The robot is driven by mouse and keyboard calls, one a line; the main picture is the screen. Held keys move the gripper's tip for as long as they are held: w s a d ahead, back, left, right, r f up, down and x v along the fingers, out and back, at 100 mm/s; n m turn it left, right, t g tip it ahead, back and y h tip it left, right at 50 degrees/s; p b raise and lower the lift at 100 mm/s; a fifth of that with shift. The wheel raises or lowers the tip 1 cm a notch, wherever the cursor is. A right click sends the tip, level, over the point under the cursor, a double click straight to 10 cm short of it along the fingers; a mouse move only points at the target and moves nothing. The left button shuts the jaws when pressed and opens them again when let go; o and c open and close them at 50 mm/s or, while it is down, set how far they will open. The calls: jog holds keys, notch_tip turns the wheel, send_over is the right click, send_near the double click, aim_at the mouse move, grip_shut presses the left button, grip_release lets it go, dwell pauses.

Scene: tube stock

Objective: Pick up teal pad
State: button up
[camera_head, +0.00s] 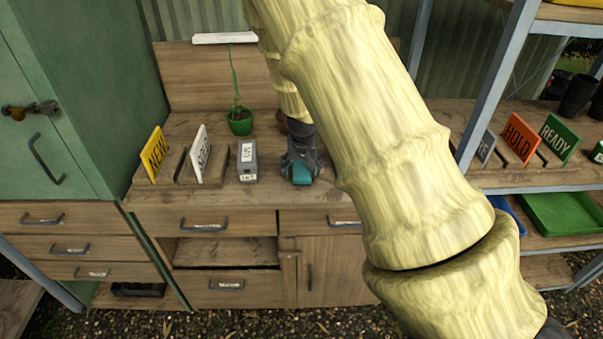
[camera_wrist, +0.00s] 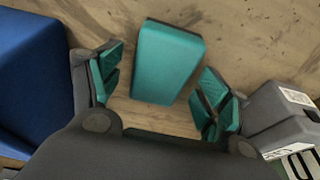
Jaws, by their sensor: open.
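The teal pad (camera_wrist: 168,62), a block with a flat top and a darker edge, lies on the wooden bench top in the wrist view. My gripper (camera_wrist: 160,92) is open, its teal-faced fingers spread to the left and right of the pad's near part. Gaps show on both sides, and I see no contact. In the head view my gripper (camera_head: 300,163) is low over the bench near its front edge. Teal shows there, but I cannot tell pad from finger faces.
A grey labelled box (camera_head: 247,161) stands close beside my gripper; it also shows in the wrist view (camera_wrist: 282,115). A large blue object (camera_wrist: 30,75) is at the other side. A potted plant (camera_head: 240,122) and yellow NEW sign (camera_head: 154,153) stand on the bench (camera_head: 215,186).

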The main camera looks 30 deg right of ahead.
aim_at(302, 169)
jog(key=shift+f, duration=0.25)
jog(key=shift+c, duration=0.2)
jog(key=c, duration=1.1)
jog(key=shift+r, duration=0.2)
jog(key=shift+r, duration=0.5)
jog(key=b+v, duration=0.1)
jog(key=v, duration=0.1)
jog(key=shift+s+r, duration=0.15)
jog(key=shift+r, duration=0.15)
jog(key=s+a+b, duration=0.1)
jog(key=s, duration=0.4)
jog(key=s+a+r+b, duration=0.1)
jog(key=s+b, duration=0.1)
jog(key=s, duration=0.2)
jog(key=s+a+b, duration=0.1)
jog(key=s+a, duration=0.1)
jog(key=s, duration=0.3)
jog(key=shift+s+a+r+b, duration=0.1)
jog(key=shift+s+r+b, duration=0.2)
